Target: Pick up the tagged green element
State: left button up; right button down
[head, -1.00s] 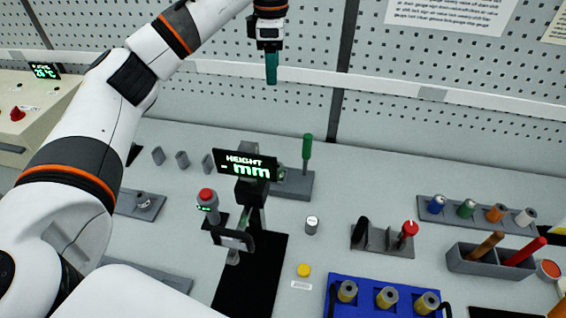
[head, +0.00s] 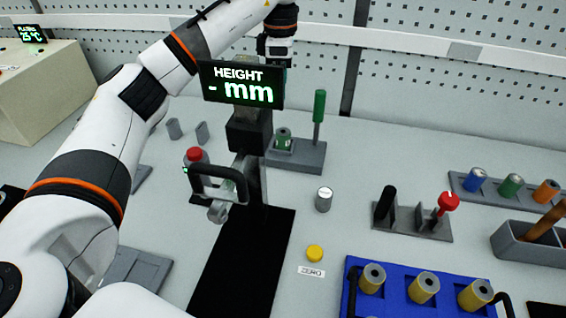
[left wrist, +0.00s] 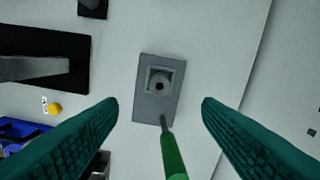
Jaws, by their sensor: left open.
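A small green element (head: 283,138) sits on a grey stand (head: 312,157) behind the height gauge, next to an upright green-handled tool (head: 319,105). In the left wrist view the stand (left wrist: 146,108) bears a round part with a dark centre hole (left wrist: 159,82), and the green handle (left wrist: 173,155) rises nearby. A second green piece (head: 511,186) is in the rack at right. I cannot make out a tag on either. My left gripper (left wrist: 159,104) is open and empty above the stand; its fingers are mostly hidden behind the display in the head view. My right gripper is not in view.
The height gauge display (head: 241,85) stands in front of the stand. A blue tray (head: 395,312) with yellowish spindles, a small grey cylinder (head: 324,199), a yellow button (head: 314,253) and a holder with a red knob (head: 448,201) lie nearer. Perforated panel lies behind.

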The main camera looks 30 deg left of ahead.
aim_at(283, 137)
pick_arm(q)
notch_tip(283, 137, down, 10)
jog(key=shift+w+f+b, duration=0.1)
jog(key=shift+b, duration=0.5)
notch_tip(283, 137, down, 6)
jog(key=shift+d+r+p, duration=0.15)
jog(key=shift+r+p, duration=0.05)
jog(key=shift+p, duration=0.25)
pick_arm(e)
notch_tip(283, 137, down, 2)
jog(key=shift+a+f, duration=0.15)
pick_arm(q)
jog(key=shift+r, duration=0.1)
jog(key=c, duration=1.1)
